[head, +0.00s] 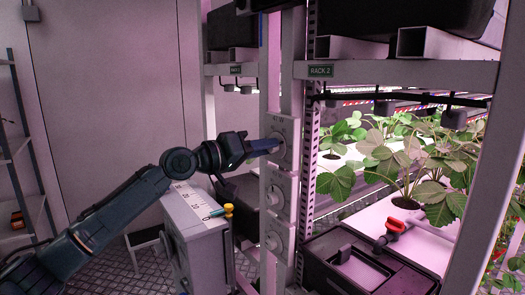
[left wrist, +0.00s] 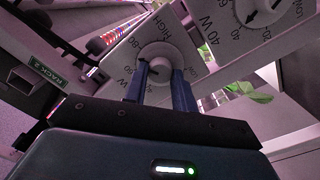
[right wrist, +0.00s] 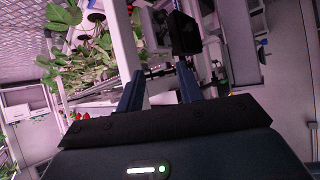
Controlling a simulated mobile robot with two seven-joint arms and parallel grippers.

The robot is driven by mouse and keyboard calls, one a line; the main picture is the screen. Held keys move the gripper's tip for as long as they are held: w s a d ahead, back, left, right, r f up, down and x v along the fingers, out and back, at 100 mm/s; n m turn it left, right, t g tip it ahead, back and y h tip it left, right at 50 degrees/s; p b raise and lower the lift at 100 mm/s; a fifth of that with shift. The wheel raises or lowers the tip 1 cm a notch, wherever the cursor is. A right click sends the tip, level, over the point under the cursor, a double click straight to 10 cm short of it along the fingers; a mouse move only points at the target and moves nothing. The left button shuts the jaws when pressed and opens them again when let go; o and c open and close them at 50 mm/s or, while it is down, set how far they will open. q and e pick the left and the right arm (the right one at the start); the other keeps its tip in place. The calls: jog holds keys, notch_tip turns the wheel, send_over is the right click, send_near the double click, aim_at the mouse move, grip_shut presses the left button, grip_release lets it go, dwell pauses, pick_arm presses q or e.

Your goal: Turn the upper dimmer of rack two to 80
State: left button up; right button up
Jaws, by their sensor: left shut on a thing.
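The upper dimmer (head: 289,153) is the top of three round dials on a pale post beside the green "RACK 2" sign (head: 320,71). My left gripper (head: 274,145) reaches it from the left. In the left wrist view both left fingers (left wrist: 159,74) are closed on the sides of the dimmer's knob (left wrist: 156,58). Around it I see "HIGH", "80", "60" and "LOW" printed; the fingers cover part of the dial, and I cannot tell the exact setting. My right gripper (right wrist: 158,84) is open and empty in the right wrist view.
Two more dimmers, the middle one (head: 276,198) and the lowest (head: 274,241), sit below on the same post. A black lidded crate (head: 345,262) and a red-handled valve (head: 395,226) are at right. A grey cabinet (head: 190,230) stands below my left arm.

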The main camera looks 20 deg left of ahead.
pick_arm(q)
jog(key=shift+m+b, duration=0.6)
jog(key=shift+m, duration=1.6)
pick_arm(e)
jog(key=shift+a, duration=0.35)
pick_arm(q)
jog(key=o, duration=1)
pick_arm(e)
jog(key=shift+w+f, duration=0.1)
pick_arm(q)
jog(key=b+v, duration=0.3)
jog(key=v, duration=1)
jog(key=shift+b, duration=0.4)
pick_arm(e)
jog(key=shift+w+a+f+t+y, duration=0.1)
jog(key=shift+a+f+t+y, duration=0.1)
jog(key=shift+f, duration=0.2)
jog(key=shift+w+a+f+t+y, duration=0.1)
jog(key=shift+f+y, duration=0.1)
jog(key=shift+f, duration=0.2)
pick_arm(q)
jog(key=shift+s+r, duration=0.1)
